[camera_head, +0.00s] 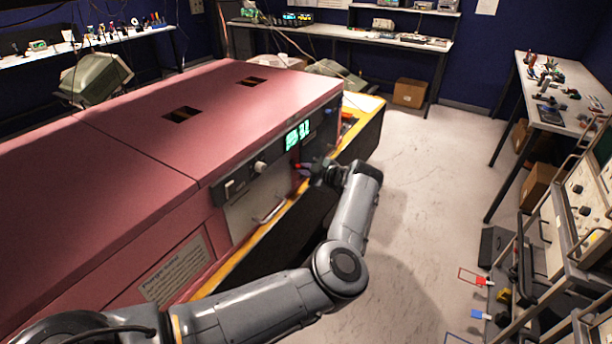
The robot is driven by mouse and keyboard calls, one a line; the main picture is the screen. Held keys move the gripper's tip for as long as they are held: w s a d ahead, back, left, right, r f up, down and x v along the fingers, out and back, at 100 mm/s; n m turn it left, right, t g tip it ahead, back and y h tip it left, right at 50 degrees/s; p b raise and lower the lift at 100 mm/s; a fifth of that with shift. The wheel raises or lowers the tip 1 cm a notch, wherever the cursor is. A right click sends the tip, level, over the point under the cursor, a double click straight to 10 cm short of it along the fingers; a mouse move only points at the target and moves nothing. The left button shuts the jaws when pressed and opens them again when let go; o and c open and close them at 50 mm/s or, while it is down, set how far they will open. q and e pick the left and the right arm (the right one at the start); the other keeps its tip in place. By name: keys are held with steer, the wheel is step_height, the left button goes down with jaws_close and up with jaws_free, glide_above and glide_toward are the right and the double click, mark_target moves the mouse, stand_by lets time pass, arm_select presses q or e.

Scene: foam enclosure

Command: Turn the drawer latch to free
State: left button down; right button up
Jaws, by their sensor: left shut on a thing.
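The pink foam enclosure (245,112) fills the left and middle of the view. Its front panel carries a green lit display (298,135), a light knob (260,167) and a drawer front with a metal handle (268,212). My left arm reaches in from the lower left, and my left gripper (306,169) is at the panel, below and right of the display. It is shut on a small red and dark part there, which seems to be the drawer latch (298,166). The fingertips are small, and the gripper hides much of the latch. My right gripper is not in view.
A yellow-edged ledge (364,103) runs along the enclosure's front. A rack of instruments (577,215) stands at the right, with a workbench (562,88) behind it. A cardboard box (409,92) sits under the back bench. The middle floor is clear.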

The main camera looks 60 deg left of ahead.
arm_select(q)
steer(key=m+g+b, duration=0.1)
steer(key=b, duration=0.1)
steer(key=m+g+h+b, duration=0.1)
steer(key=m+b, duration=0.1)
steer(key=b, duration=0.1)
steer(key=m+h+b, duration=0.1)
steer(key=m+b, duration=0.1)
steer(key=shift+w+a+r+g+b, duration=0.1)
steer(key=shift+w+a+g+b, duration=0.05)
steer(key=shift+w+g+b, duration=0.2)
steer(key=shift+s+g, duration=0.1)
steer(key=shift+g, duration=0.15)
steer(key=c, duration=1.2)
jaws_free()
steer(key=shift+o, duration=0.2)
